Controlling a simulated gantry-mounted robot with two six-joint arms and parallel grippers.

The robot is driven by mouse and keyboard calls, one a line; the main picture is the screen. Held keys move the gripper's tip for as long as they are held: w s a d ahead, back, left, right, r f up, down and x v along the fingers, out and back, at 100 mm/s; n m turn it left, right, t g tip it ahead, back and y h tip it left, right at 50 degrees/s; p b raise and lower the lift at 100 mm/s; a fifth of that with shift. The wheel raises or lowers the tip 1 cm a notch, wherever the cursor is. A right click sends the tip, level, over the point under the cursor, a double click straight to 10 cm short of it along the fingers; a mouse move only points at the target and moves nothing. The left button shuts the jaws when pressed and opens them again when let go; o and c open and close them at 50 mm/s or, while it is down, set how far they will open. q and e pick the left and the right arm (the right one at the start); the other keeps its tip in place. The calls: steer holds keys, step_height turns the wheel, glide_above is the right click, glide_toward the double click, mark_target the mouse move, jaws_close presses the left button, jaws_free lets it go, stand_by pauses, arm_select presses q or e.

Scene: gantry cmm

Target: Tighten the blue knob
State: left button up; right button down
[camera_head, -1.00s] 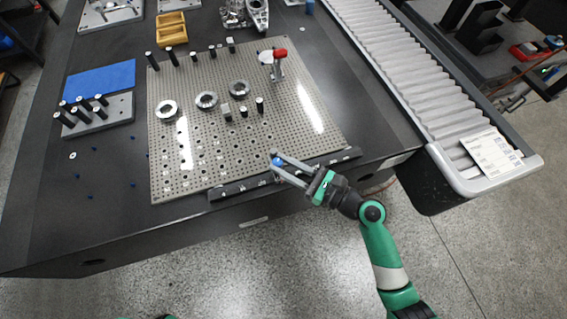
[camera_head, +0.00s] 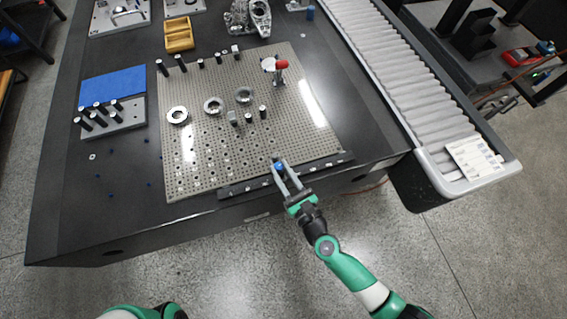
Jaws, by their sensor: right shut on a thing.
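The blue knob (camera_head: 280,167) is a small blue piece at the front edge of the perforated fixture plate (camera_head: 215,150), near the dark rail (camera_head: 240,187) along that edge. My right gripper (camera_head: 279,166) reaches up from the lower right, and its two fingers are shut on the blue knob, one on each side. Only the knob's blue top shows between the fingers. My left arm shows only in part at the bottom left edge, and its gripper is out of view.
Metal rings (camera_head: 213,106) and black-topped posts stand on the plate, with a red-handled clamp (camera_head: 281,66) at its back right. A roller conveyor (camera_head: 400,70) runs along the right. A blue mat (camera_head: 113,84) and post block (camera_head: 112,120) lie left.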

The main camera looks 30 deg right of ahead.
steer(key=m+h, duration=0.1)
steer(key=h, duration=0.2)
steer(key=shift+a+m, duration=0.35)
steer(key=shift+m, duration=0.05)
steer(key=m+h, duration=0.2)
steer(key=shift+w+a+f+g+h, duration=0.1)
steer(key=shift+a+f+g+h, duration=0.05)
steer(key=shift+g+h, duration=0.2)
steer(key=m+g+h+b, duration=0.2)
steer(key=h+b, duration=0.1)
steer(key=b, duration=0.1)
steer(key=m+g+h+b, duration=0.2)
steer(key=m+h+b, duration=0.1)
steer(key=h+b, duration=0.1)
steer(key=shift+w+a+f, duration=0.15)
steer(key=shift+a, duration=0.05)
steer(key=shift+r+m+g+h+b, duration=0.25)
steer(key=shift+m+g+h+b, duration=0.25)
steer(key=shift+b, duration=0.35)
steer(key=c, duration=0.6)
jaws_free()
steer(key=shift+w+d, duration=0.1)
steer(key=p+v, duration=0.1)
steer(key=v, duration=1)
steer(key=shift+s+a, duration=0.25)
steer(key=shift+a, duration=0.05)
